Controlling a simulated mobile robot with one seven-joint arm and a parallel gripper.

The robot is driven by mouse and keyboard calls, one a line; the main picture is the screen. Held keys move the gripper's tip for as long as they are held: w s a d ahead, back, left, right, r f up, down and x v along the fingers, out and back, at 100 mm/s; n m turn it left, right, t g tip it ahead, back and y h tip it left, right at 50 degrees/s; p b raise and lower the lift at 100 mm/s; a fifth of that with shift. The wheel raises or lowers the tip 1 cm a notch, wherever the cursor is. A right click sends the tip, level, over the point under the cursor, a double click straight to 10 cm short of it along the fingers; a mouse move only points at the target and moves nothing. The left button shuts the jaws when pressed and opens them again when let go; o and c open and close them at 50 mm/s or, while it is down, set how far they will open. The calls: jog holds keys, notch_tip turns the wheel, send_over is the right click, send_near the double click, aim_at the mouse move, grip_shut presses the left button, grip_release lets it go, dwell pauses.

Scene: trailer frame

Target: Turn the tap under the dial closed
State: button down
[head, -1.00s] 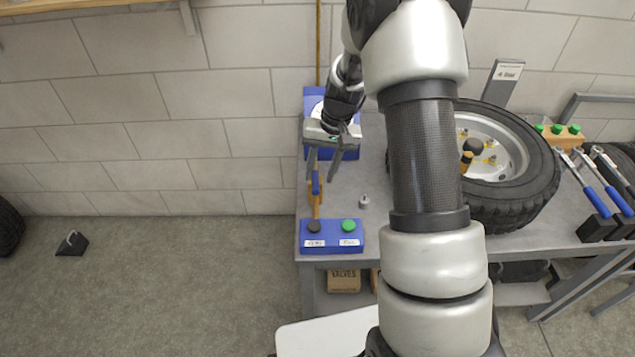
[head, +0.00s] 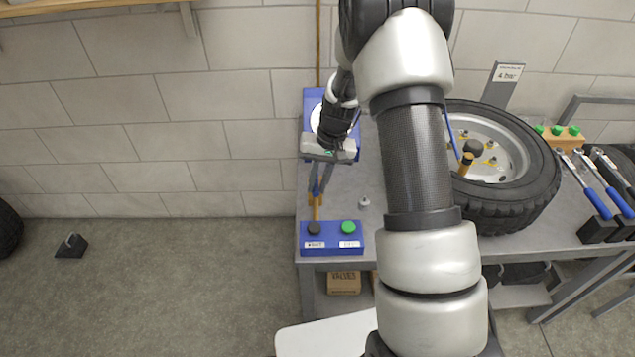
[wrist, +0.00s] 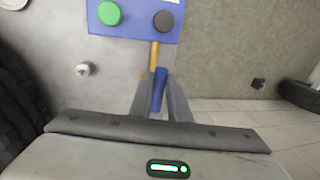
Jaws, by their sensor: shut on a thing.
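The tap's blue handle (wrist: 159,92) points along the brass-coloured pipe (wrist: 154,56) in the wrist view. In the head view the pipe (head: 316,212) runs up from the blue button box, and the handle is mostly hidden by my fingers. My gripper (head: 318,190) is shut on the handle, with one finger on each side; it also shows in the wrist view (wrist: 158,98). The white dial (head: 316,112) on its blue backing (head: 311,95) stands behind, partly covered by my wrist; its reading cannot be made out.
The blue box (head: 331,239) with a black and a green button sits at the bench's front left corner. A small metal fitting (head: 364,203) stands right of the pipe. A large wheel (head: 519,190) and blue-handled tools (head: 595,200) fill the bench's right.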

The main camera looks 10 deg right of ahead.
jog(key=shift+d, duration=0.15)
jog(key=w+d+n+g+h, duration=0.1)
jog(key=w+d+n, duration=0.4)
jog(key=n, duration=1.2)
jog(key=shift+d+n+g+h, duration=0.4)
jog(key=shift+d+g, duration=0.1)
jog(key=shift+g, duration=0.3)
jog(key=shift+w, duration=0.15)
jog(key=c, duration=1.7)
grip_release()
jog(key=shift+o, duration=0.2)
jog(key=shift+r, duration=0.1)
jog(key=w+r+p, duration=0.2)
jog(key=w+r, duration=0.1)
jog(key=r, duration=1.4)
jog(key=shift+w+d, duration=0.15)
jog(key=shift+d, duration=0.1)
